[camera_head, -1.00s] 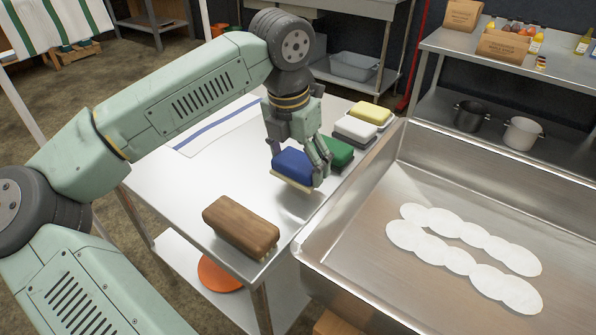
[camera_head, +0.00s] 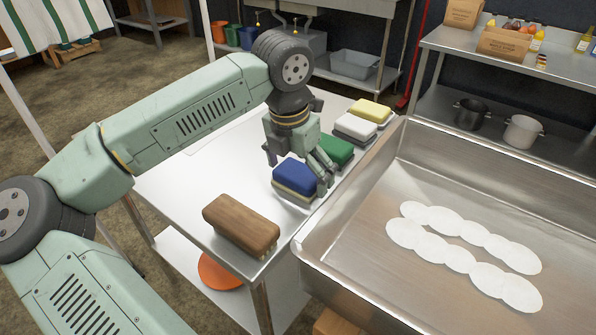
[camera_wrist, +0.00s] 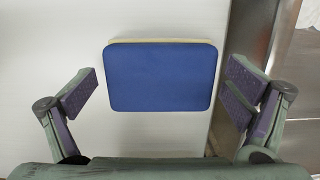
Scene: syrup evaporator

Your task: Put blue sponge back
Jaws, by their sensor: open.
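The blue sponge (camera_head: 296,176), with a pale layer under its blue top, lies flat on the steel table (camera_head: 180,215) near the sink-side edge. It stands in line between the wooden brush (camera_head: 241,226) and the green sponge (camera_head: 336,150). My gripper (camera_head: 300,165) is over the blue sponge with its fingers spread. In the wrist view the blue sponge (camera_wrist: 162,78) lies between the two open fingers, with a gap on each side. Part of the green sponge is hidden behind my gripper.
Beyond the green sponge lie a white-topped sponge (camera_head: 356,128) and a yellow sponge (camera_head: 370,111). The steel basin (camera_head: 370,215), holding several white discs (camera_head: 460,259), adjoins the table on the right. The table's left part is clear.

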